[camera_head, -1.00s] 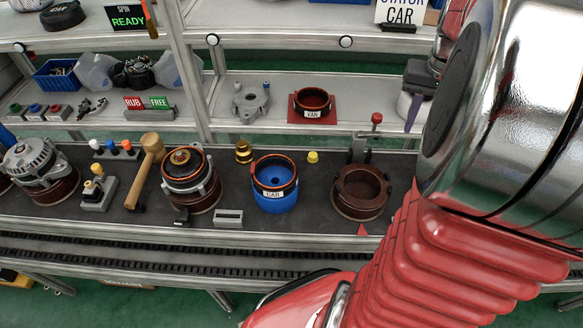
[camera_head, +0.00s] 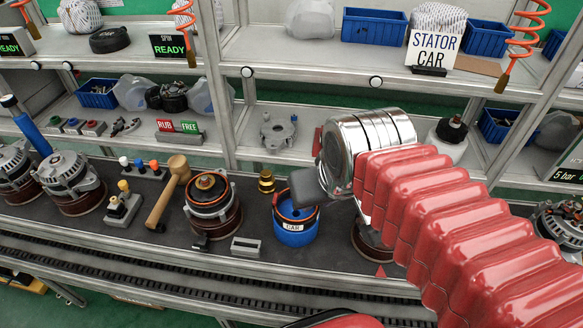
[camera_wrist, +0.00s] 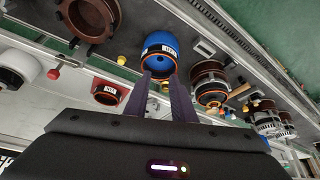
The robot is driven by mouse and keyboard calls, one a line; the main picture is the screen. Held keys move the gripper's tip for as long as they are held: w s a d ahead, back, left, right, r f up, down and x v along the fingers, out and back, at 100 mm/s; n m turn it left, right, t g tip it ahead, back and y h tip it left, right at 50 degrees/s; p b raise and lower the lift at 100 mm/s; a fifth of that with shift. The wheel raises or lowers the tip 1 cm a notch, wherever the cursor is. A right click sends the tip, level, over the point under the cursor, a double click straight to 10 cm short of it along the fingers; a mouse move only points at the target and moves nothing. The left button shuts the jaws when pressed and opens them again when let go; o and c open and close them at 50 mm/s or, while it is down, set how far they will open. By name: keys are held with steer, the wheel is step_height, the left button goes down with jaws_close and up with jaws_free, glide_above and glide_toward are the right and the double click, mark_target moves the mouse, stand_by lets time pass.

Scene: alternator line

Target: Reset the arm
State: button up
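My arm crosses the right side of the head view, with the dark body of my gripper (camera_head: 308,186) in front of the upper rim of the blue cup (camera_head: 295,237) labelled CAR. The fingers cannot be made out there. In the wrist view the two purple fingers of my gripper (camera_wrist: 163,84) stand apart with nothing held between them. The blue cup, with an orange rim, shows just beyond their tips in the wrist view (camera_wrist: 158,48). Whether the fingers touch it cannot be told, though they appear apart from it.
A part-built alternator (camera_head: 210,205), a wooden mallet (camera_head: 167,195) and a brass piece (camera_head: 266,181) stand left of the cup. A brown ring fixture (camera_wrist: 88,20) shows in the wrist view. Shelves with blue bins (camera_head: 374,26) and hanging orange coiled hoses (camera_head: 530,20) are behind.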

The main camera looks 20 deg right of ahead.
steer(key=shift+s+a+f+n, duration=0.15)
steer(key=shift+s+a, duration=0.1)
steer(key=shift+a, duration=0.25)
steer(key=shift+s+a+f+n, duration=0.15)
steer(key=shift+s+a, duration=0.1)
steer(key=shift+a, duration=0.25)
steer(key=shift+d, duration=0.15)
